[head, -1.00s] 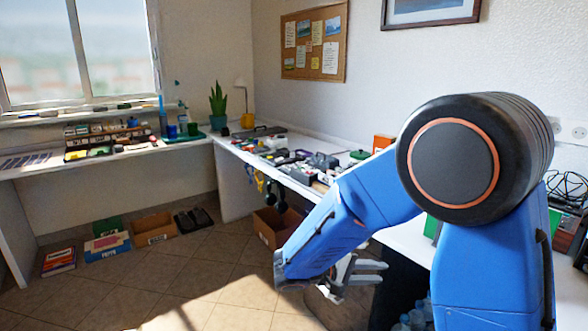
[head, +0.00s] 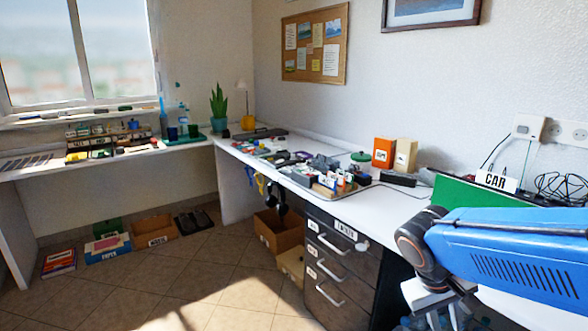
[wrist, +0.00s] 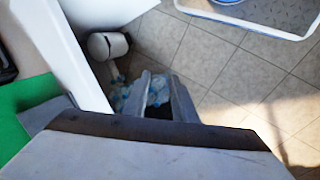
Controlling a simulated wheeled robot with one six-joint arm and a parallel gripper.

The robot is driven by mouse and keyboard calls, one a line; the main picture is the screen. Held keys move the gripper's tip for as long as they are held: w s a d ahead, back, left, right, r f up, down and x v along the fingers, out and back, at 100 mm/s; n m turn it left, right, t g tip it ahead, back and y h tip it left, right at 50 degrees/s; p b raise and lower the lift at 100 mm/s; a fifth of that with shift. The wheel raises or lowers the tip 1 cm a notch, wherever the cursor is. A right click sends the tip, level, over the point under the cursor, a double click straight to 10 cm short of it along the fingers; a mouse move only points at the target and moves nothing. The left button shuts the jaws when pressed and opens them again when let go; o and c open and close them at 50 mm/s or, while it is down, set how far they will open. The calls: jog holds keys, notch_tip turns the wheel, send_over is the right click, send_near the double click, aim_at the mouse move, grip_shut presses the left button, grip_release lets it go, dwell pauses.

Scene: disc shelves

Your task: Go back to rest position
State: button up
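My gripper (head: 434,306) is at the lower right of the head view, hanging below my blue arm and partly cut off by the frame's bottom edge. In the wrist view its two grey fingers (wrist: 162,88) point down toward the floor. A gap shows between them and nothing is held there. My arm is folded in at the right, in front of the desk with the green board (head: 468,194).
A dark drawer cabinet (head: 342,268) stands under the desk (head: 390,205). Plastic bottles (wrist: 122,98) lie below my gripper. Orange and tan boxes (head: 394,153) stand on the desk. Cardboard boxes (head: 280,232) sit on the floor. The tiled floor (head: 180,285) at the front left is clear.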

jog(key=s+a+r+t+y, duration=0.3)
jog(key=s+t+y, duration=0.1)
jog(key=s, duration=0.2)
jog(key=shift+s+r+m, duration=0.15)
jog(key=shift+m, duration=0.25)
dwell(0.8)
